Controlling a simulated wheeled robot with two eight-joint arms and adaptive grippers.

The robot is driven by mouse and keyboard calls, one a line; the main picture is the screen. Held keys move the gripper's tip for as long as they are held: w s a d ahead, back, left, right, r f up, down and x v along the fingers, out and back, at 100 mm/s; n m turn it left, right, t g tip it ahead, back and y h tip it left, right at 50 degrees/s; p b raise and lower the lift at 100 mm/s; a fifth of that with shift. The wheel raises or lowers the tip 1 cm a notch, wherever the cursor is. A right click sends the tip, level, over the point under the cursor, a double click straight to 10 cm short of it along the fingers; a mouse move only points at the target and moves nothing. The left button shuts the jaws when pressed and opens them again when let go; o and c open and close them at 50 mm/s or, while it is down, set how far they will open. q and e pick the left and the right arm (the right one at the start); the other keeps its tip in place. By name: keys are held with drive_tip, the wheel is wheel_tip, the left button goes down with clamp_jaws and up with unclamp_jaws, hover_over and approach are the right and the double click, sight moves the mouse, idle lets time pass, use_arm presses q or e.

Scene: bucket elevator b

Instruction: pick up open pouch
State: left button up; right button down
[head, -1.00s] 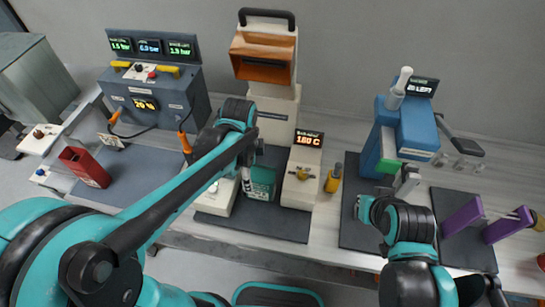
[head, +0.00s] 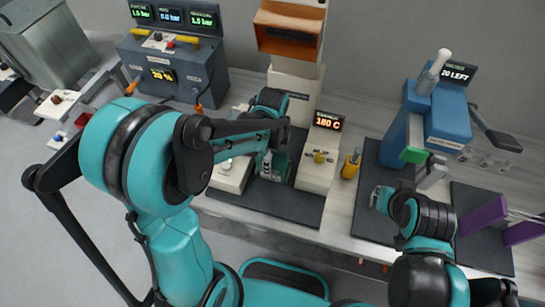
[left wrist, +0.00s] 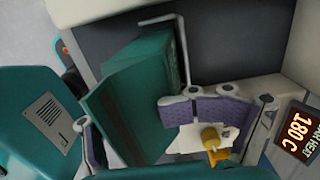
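The open pouch is a dark green, box-like thing (head: 281,167) between the two white blocks of the 180 C machine, partly hidden by my left arm. In the left wrist view it fills the middle left (left wrist: 128,105), with its upright panels tilted in the picture. My left gripper (head: 267,163) is at the pouch. In the left wrist view its purple-padded fingers (left wrist: 150,128) stand wide apart with part of the pouch between them; firm contact on both sides does not show. My right gripper (head: 379,198) is over the dark mat by the blue machine, its opening unclear.
The heated machine's white block (head: 318,168) with a yellow knob stands close to the gripper's right. A yellow bottle (head: 351,164) is beside it. A blue machine (head: 447,112) and purple-handled tool (head: 484,215) are farther right. A grey control box (head: 172,72) is at back left.

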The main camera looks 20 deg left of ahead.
use_arm(q)
drive_tip(key=shift+c, duration=0.2)
drive_tip(key=c, duration=0.4)
drive_tip(key=c, duration=0.4)
